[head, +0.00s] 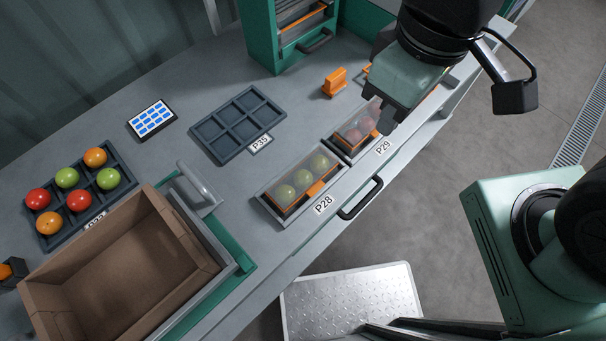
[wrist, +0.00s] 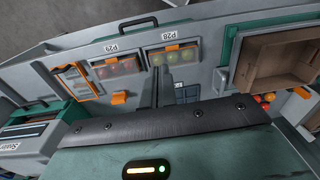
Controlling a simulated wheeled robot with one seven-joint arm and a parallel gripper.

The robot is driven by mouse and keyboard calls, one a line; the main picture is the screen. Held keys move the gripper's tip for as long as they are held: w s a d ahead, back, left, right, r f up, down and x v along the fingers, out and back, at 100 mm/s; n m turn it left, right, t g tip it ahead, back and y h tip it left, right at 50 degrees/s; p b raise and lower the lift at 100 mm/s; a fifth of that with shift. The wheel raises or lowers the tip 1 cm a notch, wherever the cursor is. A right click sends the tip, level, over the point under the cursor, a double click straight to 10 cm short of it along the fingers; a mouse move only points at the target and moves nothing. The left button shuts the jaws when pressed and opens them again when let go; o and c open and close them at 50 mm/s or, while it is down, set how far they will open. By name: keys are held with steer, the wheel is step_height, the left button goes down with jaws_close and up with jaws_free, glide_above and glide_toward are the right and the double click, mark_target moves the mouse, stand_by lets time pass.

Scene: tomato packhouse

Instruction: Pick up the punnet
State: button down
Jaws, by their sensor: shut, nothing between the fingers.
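Two clear-lidded punnets with orange bands lie near the table's front edge. The P28 punnet (head: 315,187) holds green tomatoes and also shows in the wrist view (wrist: 173,53). The P29 punnet (head: 352,132) holds red tomatoes, and it also shows in the wrist view (wrist: 117,68). My gripper (head: 386,124) is shut and empty. In the head view it overlaps the right end of the P29 punnet and hides part of it; it looks to be above, but I cannot tell its height. In the wrist view my fingers (wrist: 161,88) point toward the table.
An open cardboard box (head: 120,265) stands at the front left, beside a tray (head: 52,238) of red, orange and green tomatoes. An empty compartment tray (head: 237,125), a tablet (head: 151,119) and an orange object (head: 334,82) lie farther back. A green cabinet (head: 262,40) rises behind.

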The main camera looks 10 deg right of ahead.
steer(key=c, duration=2.1)
jaws_free()
steer(key=shift+c, duration=0.2)
steer(key=o, duration=1.7)
steer(key=w+f+n, duration=0.1)
steer(key=n, duration=0.1)
steer(key=w+a+f+n, duration=0.1)
steer(key=n, duration=0.1)
steer(key=w+a+f+n, duration=0.1)
steer(key=n, duration=0.1)
steer(key=shift+w+h, duration=0.25)
steer(key=shift+h, duration=0.15)
steer(key=n, duration=1.1)
glide_above(315, 162)
step_height(315, 162, down, 7)
step_height(315, 162, down, 11)
steer(key=shift+s+r+b, duration=0.1)
steer(key=shift+s+b, duration=0.05)
steer(key=shift+b, duration=0.3)
steer(key=shift+f+p, duration=0.35)
steer(key=shift+f, duration=2.8)
